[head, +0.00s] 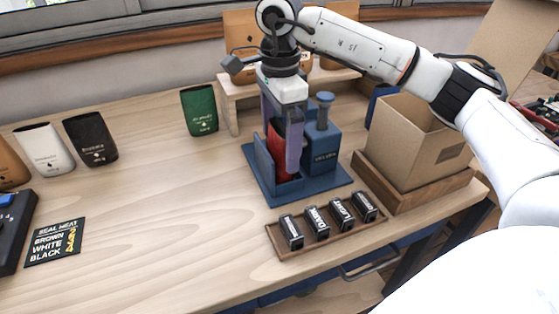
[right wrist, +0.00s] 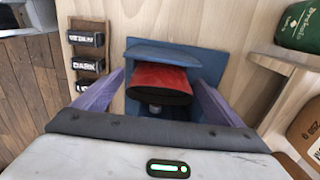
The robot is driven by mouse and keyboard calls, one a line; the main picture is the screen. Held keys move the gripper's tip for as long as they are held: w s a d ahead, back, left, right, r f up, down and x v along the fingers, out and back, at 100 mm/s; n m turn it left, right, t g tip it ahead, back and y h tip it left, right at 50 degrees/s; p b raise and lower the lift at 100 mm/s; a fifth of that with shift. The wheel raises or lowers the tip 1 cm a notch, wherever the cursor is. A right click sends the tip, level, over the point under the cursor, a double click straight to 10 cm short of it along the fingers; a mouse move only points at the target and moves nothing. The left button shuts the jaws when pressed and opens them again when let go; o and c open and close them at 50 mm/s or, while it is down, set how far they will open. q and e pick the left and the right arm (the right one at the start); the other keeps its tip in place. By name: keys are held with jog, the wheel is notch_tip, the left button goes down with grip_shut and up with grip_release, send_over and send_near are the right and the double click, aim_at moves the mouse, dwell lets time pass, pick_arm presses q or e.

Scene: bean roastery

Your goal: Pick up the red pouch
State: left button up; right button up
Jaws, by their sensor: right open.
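The red pouch (head: 277,150) stands upright in a slot of the blue stand (head: 262,193), which hides its lower part. In the right wrist view the pouch (right wrist: 160,80) shows its dark open top between the two purple fingers. My right gripper (head: 283,148) points down over the stand, with its fingers on either side of the pouch. The fingers are open, and gaps show between them and the pouch in the right wrist view (right wrist: 160,88). The near finger covers part of the pouch in the head view. My left gripper is out of view.
A blue block with a knob (head: 322,140) stands right beside the pouch slot. A tray of stamps (head: 275,236) lies in front, and a cardboard box (head: 415,150) stands right. Green (head: 199,110), black (head: 90,139) and white (head: 44,149) pouches stand left. The table's middle left is clear.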

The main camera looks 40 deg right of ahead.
jog(key=shift+f, duration=0.3)
jog(key=c, duration=1.5)
jog(key=shift+r, duration=0.15)
